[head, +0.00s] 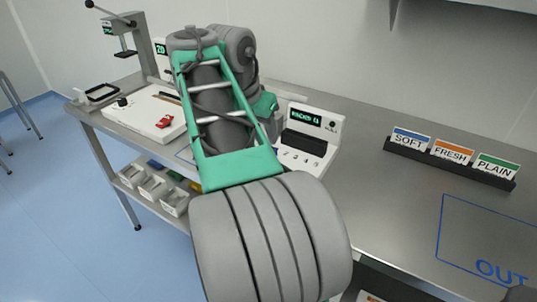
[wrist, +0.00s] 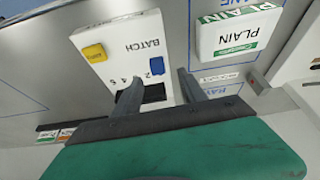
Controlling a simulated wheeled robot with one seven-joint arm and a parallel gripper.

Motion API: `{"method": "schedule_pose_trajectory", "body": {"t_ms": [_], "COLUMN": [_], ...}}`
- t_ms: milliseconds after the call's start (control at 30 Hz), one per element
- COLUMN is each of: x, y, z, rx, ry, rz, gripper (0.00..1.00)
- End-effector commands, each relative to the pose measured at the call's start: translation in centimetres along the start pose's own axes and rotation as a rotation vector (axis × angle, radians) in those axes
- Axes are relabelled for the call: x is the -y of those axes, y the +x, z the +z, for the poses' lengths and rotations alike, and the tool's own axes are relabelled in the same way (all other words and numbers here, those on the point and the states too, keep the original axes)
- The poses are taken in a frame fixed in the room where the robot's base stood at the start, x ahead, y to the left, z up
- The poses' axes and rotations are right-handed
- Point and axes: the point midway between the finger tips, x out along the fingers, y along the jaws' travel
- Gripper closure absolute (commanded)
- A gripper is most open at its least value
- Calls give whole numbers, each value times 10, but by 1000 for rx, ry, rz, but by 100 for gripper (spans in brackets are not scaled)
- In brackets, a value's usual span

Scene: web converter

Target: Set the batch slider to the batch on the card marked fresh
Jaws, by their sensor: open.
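The white panel marked BATCH (wrist: 125,28) shows in the wrist view, with a blue knob (wrist: 157,66) beside a row of digits. My gripper (wrist: 160,80) is open, its fingers pointing at this panel. The blue knob appears between and just beyond the fingertips; I cannot tell whether either finger touches it. A yellow knob (wrist: 95,53) is to its left. The card marked FRESH (head: 452,151), with an orange band, stands between the SOFT card (head: 411,139) and the PLAIN card (head: 495,168). No batch is readable on it. My arm hides the gripper in the head view.
A white console (head: 327,118) with a green display stands right of my arm. A white unit (head: 150,108) with a red knob is left. The cards stand in a black rack (head: 440,164). A blue OUT outline (head: 500,268) marks bare bench. A PLAIN block (wrist: 232,38) is near the panel.

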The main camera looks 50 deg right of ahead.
Motion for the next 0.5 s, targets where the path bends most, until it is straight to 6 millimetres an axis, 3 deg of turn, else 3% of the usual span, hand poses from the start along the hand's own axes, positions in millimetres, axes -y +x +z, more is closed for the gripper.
{"method": "schedule_pose_trajectory", "body": {"t_ms": [500], "x": [-8], "y": [74], "z": [-6], "rx": [-1], "ry": [44], "rz": [8], "gripper": [51]}}
